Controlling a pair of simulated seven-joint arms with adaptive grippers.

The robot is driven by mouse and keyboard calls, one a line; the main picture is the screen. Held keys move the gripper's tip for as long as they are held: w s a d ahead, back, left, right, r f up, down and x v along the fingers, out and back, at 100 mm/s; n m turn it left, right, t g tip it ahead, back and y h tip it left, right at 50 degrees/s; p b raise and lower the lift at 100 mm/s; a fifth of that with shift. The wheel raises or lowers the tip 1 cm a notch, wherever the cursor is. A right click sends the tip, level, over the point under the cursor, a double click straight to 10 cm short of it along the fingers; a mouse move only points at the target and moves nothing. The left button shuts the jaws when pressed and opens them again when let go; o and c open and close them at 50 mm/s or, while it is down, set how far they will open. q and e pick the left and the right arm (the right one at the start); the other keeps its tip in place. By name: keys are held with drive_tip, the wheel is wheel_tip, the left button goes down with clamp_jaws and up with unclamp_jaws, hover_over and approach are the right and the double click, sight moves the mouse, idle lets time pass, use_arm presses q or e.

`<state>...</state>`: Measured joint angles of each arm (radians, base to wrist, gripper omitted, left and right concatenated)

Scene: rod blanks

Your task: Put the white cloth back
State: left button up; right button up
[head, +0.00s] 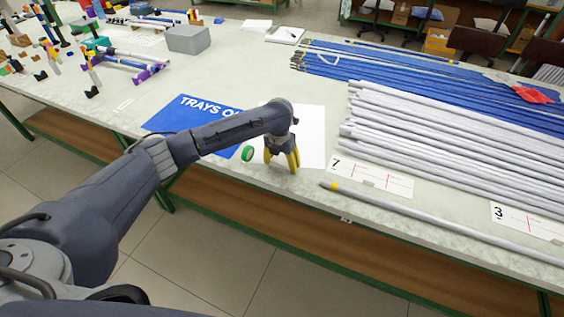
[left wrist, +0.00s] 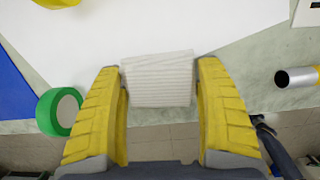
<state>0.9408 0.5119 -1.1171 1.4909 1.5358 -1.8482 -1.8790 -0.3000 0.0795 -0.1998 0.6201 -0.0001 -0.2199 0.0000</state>
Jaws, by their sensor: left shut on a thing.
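My left gripper (head: 283,160) points down over the white sheet near the front edge of the table. In the left wrist view its two yellow fingers (left wrist: 160,78) are shut on the white cloth (left wrist: 157,82), a small folded piece with ribbed lines. The cloth sits between the fingers. In the head view I cannot make the cloth out behind the fingers. My right gripper is not in view.
A green tape roll (head: 247,153) stands just left of the gripper, by a blue sign (head: 185,115) and the white sheet (head: 313,135). A single rod (head: 430,217) lies along the front edge. Grey rods (head: 440,130) and blue rods (head: 400,70) fill the right.

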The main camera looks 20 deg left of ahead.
sight(280, 162)
use_arm(q)
drive_tip(key=shift+f, duration=0.1)
drive_tip(key=o, duration=1)
drive_tip(key=r, duration=0.4)
drive_tip(key=s+r, duration=0.1)
drive_tip(key=r, duration=0.7)
drive_tip(key=shift+s+a+r, duration=0.1)
drive_tip(key=shift+s+a, duration=0.05)
drive_tip(key=shift+s, duration=0.05)
